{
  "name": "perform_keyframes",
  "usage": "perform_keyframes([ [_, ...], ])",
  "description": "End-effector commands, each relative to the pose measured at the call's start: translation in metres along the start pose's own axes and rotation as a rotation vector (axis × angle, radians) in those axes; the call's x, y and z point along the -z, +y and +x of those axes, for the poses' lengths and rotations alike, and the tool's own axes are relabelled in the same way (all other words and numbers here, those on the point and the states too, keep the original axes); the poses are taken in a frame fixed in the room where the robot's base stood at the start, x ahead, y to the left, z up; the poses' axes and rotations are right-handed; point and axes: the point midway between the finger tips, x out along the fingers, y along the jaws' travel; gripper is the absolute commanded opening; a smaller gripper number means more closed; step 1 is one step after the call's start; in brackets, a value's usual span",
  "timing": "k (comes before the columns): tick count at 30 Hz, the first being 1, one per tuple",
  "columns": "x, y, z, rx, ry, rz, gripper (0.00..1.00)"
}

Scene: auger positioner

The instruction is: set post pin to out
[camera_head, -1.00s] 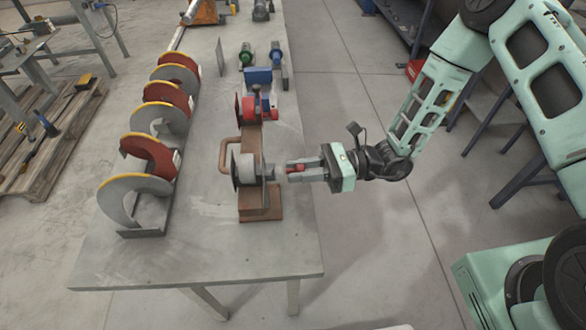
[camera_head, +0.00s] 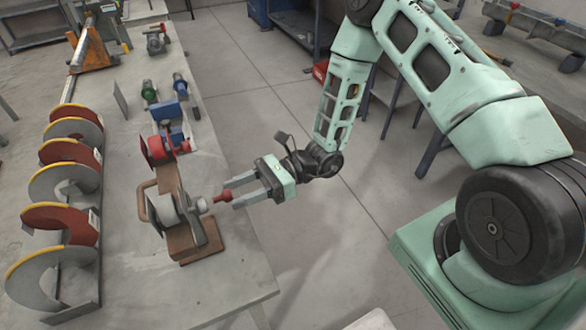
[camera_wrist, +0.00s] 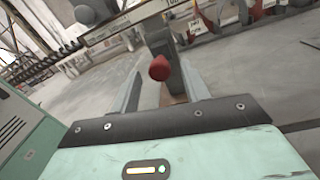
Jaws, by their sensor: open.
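The post pin shows as a red knob (camera_head: 222,197) on the right side of a rust-brown and grey post stand (camera_head: 207,238), by a light grey collar. In the wrist view the red knob (camera_wrist: 159,68) faces me between the two fingers. My gripper (camera_head: 231,193) is open, with its fingertips around the knob's outer end and its palm well back from it. In the wrist view my gripper (camera_wrist: 161,72) shows floor and stand past both fingers. How far the pin stands out of the post is hard to tell.
The stand sits near the right edge of a grey table (camera_head: 225,290). A large grey roller (camera_head: 165,208) and a brown bent handle (camera_head: 143,190) are on its left. A red and blue clamp unit (camera_head: 165,148) stands behind. Auger flights (camera_head: 65,185) line the left.

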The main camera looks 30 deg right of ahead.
Motion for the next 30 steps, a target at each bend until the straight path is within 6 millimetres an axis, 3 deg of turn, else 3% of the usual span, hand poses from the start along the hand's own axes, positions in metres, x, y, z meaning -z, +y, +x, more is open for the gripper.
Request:
perform_keyframes([
  [12,0.002,-0.001,-0.099,0.006,0.001,-0.001,0.46],
  [18,0.002,-0.001,-0.135,0.004,0.0,-0.002,0.46],
  [24,0.001,0.0,-0.15,0.001,-0.001,0.0,0.46],
  [30,0.0,0.001,-0.152,0.0,-0.001,0.0,0.46],
])
